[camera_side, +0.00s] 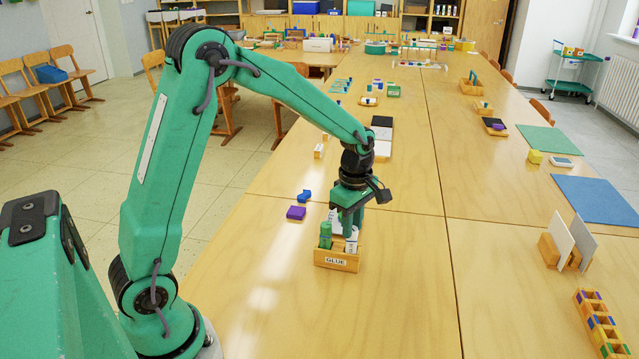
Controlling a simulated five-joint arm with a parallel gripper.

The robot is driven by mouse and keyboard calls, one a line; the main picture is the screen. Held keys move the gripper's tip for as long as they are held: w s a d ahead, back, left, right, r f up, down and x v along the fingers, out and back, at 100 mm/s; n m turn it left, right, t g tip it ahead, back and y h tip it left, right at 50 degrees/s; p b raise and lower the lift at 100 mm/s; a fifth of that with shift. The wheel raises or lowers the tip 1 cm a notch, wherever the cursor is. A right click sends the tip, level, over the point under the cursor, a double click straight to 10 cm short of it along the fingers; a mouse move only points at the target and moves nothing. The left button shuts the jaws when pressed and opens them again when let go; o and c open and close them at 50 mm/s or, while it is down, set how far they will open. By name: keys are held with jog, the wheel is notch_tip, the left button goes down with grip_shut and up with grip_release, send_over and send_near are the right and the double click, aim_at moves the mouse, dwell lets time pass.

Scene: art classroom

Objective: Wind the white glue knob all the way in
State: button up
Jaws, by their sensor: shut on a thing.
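A wooden box with a GLUE label (337,262) stands on the near table. A green glue stick (325,236) stands upright in its left part. A white glue stick (352,243) stands in its right part, with dark marks on its side. My gripper (349,230) points down over the right part of the box and is shut on the white glue stick from above. Its fingers hide the top of the stick, so the knob and how far it is wound do not show. Another white shape (334,220) shows behind, partly hidden.
Upright panels in a wooden holder (562,238) and a coloured block rack (599,322) stand at right. The table in front of the box is clear.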

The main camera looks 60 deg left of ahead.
jog(key=n, duration=1)
jog(key=shift+n, duration=0.3)
jog(key=o, duration=1.5)
jog(key=m, duration=0.5)
jog(key=shift+m, duration=0.3)
jog(key=m, duration=0.6)
